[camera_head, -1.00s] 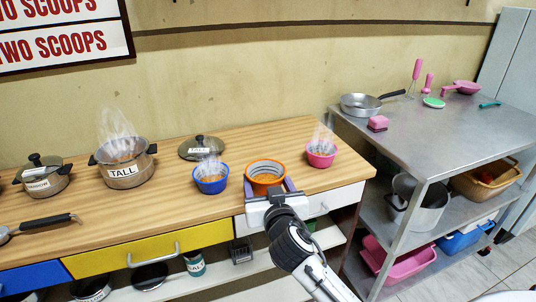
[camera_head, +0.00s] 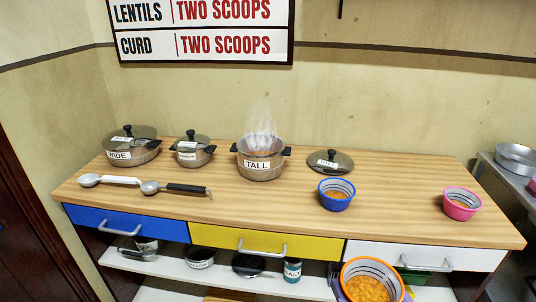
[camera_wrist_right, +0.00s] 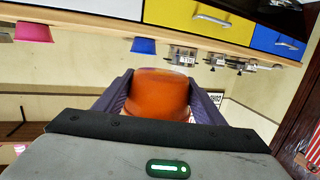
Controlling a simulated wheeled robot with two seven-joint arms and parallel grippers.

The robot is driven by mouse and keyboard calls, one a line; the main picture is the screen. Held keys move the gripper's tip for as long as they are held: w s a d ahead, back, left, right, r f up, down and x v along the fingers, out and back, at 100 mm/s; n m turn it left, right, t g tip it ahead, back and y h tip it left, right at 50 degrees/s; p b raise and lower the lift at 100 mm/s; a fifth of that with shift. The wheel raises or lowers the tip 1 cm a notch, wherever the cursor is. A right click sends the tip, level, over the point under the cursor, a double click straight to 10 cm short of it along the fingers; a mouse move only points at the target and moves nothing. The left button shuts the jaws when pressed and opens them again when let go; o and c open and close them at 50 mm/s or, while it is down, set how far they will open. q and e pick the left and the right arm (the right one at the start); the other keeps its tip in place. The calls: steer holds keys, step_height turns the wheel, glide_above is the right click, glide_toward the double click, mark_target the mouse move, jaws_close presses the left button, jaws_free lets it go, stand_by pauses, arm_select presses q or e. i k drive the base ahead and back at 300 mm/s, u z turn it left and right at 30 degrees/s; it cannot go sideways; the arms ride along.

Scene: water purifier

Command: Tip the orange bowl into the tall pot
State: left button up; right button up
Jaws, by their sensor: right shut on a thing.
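The orange bowl (camera_head: 371,281), with orange pieces inside, is at the lower edge of the head view, in front of the counter. My right gripper (camera_wrist_right: 160,92) is shut on it, with a finger on each side of the bowl in the right wrist view. The bowl looks about upright in the head view. The tall pot (camera_head: 261,160), labelled TALL, stands open on the counter with steam above it, farther back and to the left of the bowl. Its lid (camera_head: 330,161) lies on the counter to its right. My left gripper is not in view.
A blue bowl (camera_head: 336,194) and a pink bowl (camera_head: 462,203) stand on the right of the counter (camera_head: 280,218). A wide pot (camera_head: 131,147) and a narrow pot (camera_head: 193,151) stand to the left. Two ladles (camera_head: 150,187) lie at the front left. The counter front middle is clear.

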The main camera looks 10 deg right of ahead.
mark_target(259, 168)
steer(key=u, duration=2.95)
steer(key=k, duration=1.6)
steer(key=z, duration=1.75)
steer(key=i, duration=0.85)
